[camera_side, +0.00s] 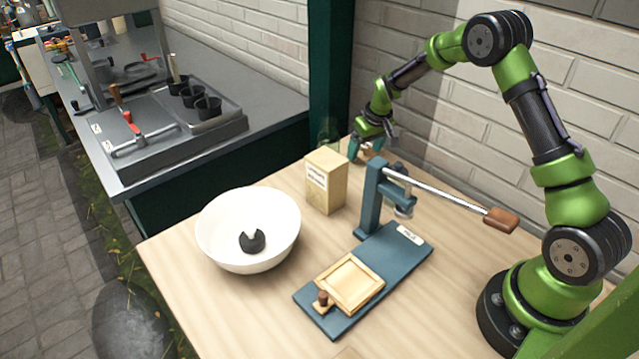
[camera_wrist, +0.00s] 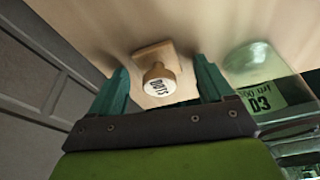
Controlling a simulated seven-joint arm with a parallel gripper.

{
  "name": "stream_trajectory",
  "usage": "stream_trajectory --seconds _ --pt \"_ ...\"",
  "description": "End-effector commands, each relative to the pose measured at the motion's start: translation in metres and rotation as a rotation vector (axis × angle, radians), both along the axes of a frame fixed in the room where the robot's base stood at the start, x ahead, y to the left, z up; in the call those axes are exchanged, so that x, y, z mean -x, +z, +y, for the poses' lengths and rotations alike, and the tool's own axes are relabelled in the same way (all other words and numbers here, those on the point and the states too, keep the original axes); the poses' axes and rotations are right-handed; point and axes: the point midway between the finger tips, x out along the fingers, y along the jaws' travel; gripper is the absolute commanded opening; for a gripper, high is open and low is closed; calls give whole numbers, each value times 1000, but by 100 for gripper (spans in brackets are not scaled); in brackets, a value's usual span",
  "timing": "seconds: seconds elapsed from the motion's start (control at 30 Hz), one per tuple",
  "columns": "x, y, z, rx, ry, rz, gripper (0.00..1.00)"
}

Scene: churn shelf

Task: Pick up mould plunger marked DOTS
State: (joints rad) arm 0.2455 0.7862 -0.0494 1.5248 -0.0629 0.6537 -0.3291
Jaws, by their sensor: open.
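The mould plunger marked DOTS (camera_wrist: 160,84) shows in the wrist view, with a round pale top bearing the word DOTS and a square wooden base on the table. My gripper (camera_wrist: 161,68) is open, with one teal finger to the left of the plunger and one to the right. Gaps show between the fingers and the round top. In the side view my gripper (camera_side: 366,148) is low over the back of the table, behind a wooden box. The plunger is mostly hidden there.
The wooden box (camera_side: 326,182) stands in front of my gripper. A blue lever press (camera_side: 398,262) and a white bowl (camera_side: 222,240) holding a dark notched piece (camera_side: 252,241) are nearer the camera.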

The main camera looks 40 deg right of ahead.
Motion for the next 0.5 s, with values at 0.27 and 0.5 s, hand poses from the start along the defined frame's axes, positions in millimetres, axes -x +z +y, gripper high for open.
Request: stream_trajectory --seconds 0.27,0.5 --pt "0 1 0 0 0 0 56" --pt "0 1 0 0 -1 0 19"
